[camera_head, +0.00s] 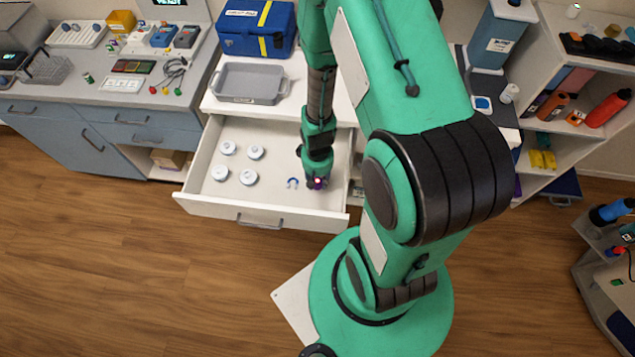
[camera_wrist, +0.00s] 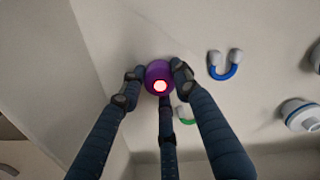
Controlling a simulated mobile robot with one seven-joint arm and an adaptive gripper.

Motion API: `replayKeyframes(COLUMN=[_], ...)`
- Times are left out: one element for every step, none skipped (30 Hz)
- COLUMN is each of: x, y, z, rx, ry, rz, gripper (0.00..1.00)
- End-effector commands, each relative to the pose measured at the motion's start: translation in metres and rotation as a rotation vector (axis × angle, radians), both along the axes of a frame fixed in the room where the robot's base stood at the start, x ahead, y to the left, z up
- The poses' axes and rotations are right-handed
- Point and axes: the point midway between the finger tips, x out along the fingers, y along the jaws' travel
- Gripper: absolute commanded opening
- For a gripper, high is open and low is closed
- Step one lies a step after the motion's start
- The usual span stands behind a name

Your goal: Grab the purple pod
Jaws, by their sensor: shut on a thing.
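The purple pod (camera_wrist: 159,72) is round with a glowing red-white spot on its face. In the wrist view it sits between the fingertips of my gripper (camera_wrist: 158,82), which is shut on it, with fingers touching its sides. In the head view my gripper (camera_head: 317,178) reaches down into the open white drawer (camera_head: 220,203) at its right part, and only a bit of the purple pod with its bright spot shows there. Whether the pod touches the drawer floor I cannot tell.
A blue-and-white horseshoe shape (camera_wrist: 226,68) lies beside the pod; a green one (camera_wrist: 185,115) is partly hidden behind a finger. Several white round pucks (camera_head: 248,177) stand in the drawer's left half. The drawer walls are close to my gripper. A grey tray (camera_head: 249,99) stands above.

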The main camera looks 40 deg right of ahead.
Motion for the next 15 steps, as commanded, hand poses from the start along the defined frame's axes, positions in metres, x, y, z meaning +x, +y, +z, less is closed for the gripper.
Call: replayKeyframes(x=[0.000,0.000,0.000,0.000,0.000,0.000,0.000,0.000,0.000,0.000,0.001,0.001,0.001,0.001,0.001], y=[0.000,0.000,0.000,0.000,0.000,0.000,0.000,0.000,0.000,0.000,0.000,0.000,0.000,0.000,0.000], z=[0.000,0.000,0.001,0.002,0.003,0.005,0.006,0.009,0.012,0.016,0.019,0.024,0.028,0.032,0.039], rx=[0.000,0.000,0.000,0.000,0.000,0.000,0.000,0.000,0.000,0.000,0.000,0.000,0.000,0.000,0.000], ry=[0.000,0.000,0.000,0.000,0.000,0.000,0.000,0.000,-0.001,-0.001,-0.001,-0.002,-0.003,-0.003,-0.002], rz=[0.000,0.000,0.000,0.000,0.000,0.000,0.000,0.000,0.000,0.000,0.000,0.000,0.000,0.000,0.000], gripper=[0.11,0.11,0.11,0.11,0.11,0.11,0.11,0.11,0.11,0.11,0.11,0.11,0.11,0.11,0.11])
